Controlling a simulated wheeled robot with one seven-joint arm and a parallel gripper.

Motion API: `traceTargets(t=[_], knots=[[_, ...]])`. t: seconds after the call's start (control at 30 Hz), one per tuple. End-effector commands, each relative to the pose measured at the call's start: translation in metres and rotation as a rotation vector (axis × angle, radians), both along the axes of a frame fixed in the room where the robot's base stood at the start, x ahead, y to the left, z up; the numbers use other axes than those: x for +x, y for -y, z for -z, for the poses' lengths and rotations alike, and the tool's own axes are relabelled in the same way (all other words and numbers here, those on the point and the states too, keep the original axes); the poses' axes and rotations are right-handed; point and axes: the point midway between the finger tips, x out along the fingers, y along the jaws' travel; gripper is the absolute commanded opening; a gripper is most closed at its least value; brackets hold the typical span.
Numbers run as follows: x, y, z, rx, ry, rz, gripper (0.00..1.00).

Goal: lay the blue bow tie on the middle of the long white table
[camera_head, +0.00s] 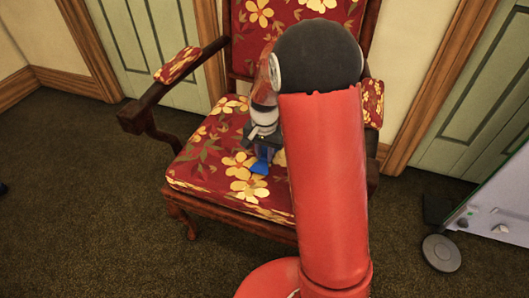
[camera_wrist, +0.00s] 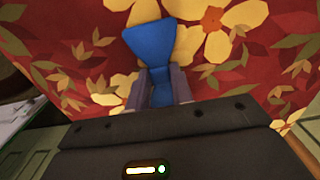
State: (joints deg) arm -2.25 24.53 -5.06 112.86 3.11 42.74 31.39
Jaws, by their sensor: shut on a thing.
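The blue bow tie (camera_head: 260,167) is at the seat of the red floral armchair (camera_head: 205,165). In the wrist view the bow tie (camera_wrist: 150,45) has one wide wing showing beyond the fingers, and its narrow middle is between them. My gripper (camera_wrist: 161,82) is shut on it. In the head view my gripper (camera_head: 262,150) is low over the seat, partly hidden by my red arm. I cannot tell whether the bow tie touches the seat. No long white table shows clearly.
A whitish panel or top (camera_head: 505,205) with small items is cut off at the right edge. A grey disc (camera_head: 441,252) lies by it on the dark carpet. The chair's wooden armrest (camera_head: 150,105) stands left of my gripper. Carpet at the left is mostly clear.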

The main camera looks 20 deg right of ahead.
Motion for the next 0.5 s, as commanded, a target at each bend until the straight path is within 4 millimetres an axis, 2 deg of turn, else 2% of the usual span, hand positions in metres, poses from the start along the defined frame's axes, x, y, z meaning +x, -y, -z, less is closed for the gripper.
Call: traceTargets(t=[0.17,0.2,0.3,0.37,0.5], knots=[[0.0001,-0.0001,0.0032,0.000,0.000,0.000,0.01],[0.0001,-0.0001,0.0035,0.000,0.000,0.000,0.24],[0.0001,-0.0001,0.0025,0.000,0.000,0.000,0.37],[0.0001,-0.0001,0.0024,0.000,0.000,0.000,0.44],[0.0001,-0.0001,0.0024,0.000,0.000,0.000,0.44]])
